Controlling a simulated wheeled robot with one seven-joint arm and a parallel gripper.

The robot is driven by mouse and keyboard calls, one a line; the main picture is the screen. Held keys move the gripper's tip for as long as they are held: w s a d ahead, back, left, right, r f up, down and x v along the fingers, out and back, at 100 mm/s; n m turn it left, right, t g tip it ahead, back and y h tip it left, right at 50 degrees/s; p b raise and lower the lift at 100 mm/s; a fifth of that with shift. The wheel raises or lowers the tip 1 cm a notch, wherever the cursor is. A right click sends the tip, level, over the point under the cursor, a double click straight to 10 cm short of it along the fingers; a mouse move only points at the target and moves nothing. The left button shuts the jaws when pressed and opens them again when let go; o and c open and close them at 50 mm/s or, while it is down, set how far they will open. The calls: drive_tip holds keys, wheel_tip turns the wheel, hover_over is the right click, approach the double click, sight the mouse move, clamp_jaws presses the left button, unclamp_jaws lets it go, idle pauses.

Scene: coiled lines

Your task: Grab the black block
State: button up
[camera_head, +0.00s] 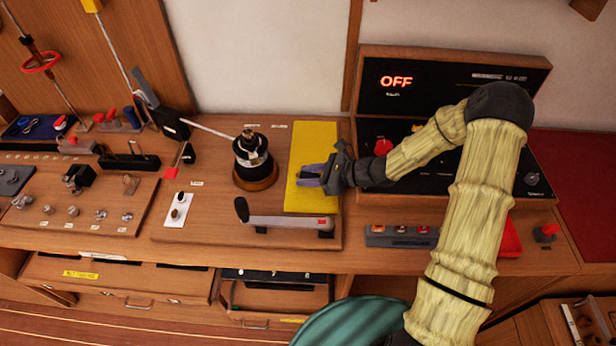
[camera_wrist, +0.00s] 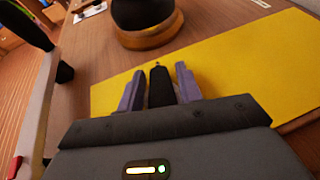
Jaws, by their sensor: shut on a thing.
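My gripper (camera_head: 309,175) is over the yellow mat (camera_head: 318,135), near its left edge. In the wrist view its two purple fingers stand either side of a narrow black block (camera_wrist: 160,88), and the jaws are shut on it. The block's lower part is hidden by the gripper body. In the head view the block is a small dark shape between the fingers. I cannot tell whether it touches the mat (camera_wrist: 240,75).
A black drum on a round wooden base (camera_head: 256,180) stands left of my gripper. A grey lever bar (camera_head: 285,222) lies in front. A black console showing OFF (camera_head: 452,85) stands at right, with a red knob (camera_head: 383,147). A slanted rod (camera_head: 210,130) reaches toward the drum.

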sight(309, 176)
drive_tip(key=shift+r, duration=0.1)
wheel_tip(309, 176, up, 10)
idle(0.5)
